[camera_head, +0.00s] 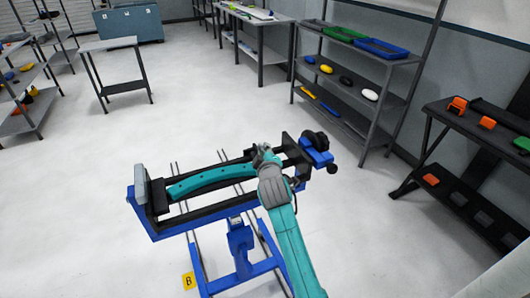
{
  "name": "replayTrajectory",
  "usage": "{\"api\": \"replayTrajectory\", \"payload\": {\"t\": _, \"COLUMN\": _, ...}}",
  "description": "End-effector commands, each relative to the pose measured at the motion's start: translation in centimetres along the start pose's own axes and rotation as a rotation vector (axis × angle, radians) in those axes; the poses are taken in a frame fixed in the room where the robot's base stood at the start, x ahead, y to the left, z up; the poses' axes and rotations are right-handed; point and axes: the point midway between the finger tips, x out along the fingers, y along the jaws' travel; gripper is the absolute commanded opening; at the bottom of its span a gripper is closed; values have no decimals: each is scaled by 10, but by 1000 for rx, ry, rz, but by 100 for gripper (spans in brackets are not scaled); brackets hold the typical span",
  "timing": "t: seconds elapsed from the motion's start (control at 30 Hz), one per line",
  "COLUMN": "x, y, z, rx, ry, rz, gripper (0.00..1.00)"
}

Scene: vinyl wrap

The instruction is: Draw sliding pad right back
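A blue and black clamping fixture (158,233) stands on a blue frame in the middle of the head view. A long, slightly curved teal part (212,179) with dark dots lies along it. A dark fixed end with a grey plate (141,186) stands at its left. At its right are a black pad (292,146), taken to be the sliding pad, a blue block (316,154) and black knobs (332,168). My gripper (263,151) is at the teal part's right end, just left of this pad. My wrist hides the contact, and the fingers are too small to read.
A grey shelf (345,92) with trays and coloured objects stands behind right. A dark rack (468,125) with orange items is at far right. A small grey table (108,44) is behind left. A yellow B marker (188,281) is by the frame. Floor left is clear.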

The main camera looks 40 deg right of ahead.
Motion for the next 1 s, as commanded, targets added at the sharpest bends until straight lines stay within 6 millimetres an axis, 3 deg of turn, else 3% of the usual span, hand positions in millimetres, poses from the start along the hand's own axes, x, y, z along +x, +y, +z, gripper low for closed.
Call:
{"api": "replayTrajectory", "payload": {"t": 0.2, "x": 0, "y": 0, "z": 0, "rx": 0, "ry": 0, "rz": 0, "gripper": 23}}
{"api": "replayTrajectory", "payload": {"t": 0.3, "x": 0, "y": 0, "z": 0, "rx": 0, "ry": 0, "rz": 0, "gripper": 0}}
{"api": "replayTrajectory", "payload": {"t": 0.63, "x": 2, "y": 3, "z": 4, "rx": 0, "ry": -2, "rz": 0, "gripper": 0}}
{"api": "replayTrajectory", "payload": {"t": 1.0, "x": 19, "y": 35, "z": 50, "rx": 1, "ry": -4, "rz": 0, "gripper": 0}}
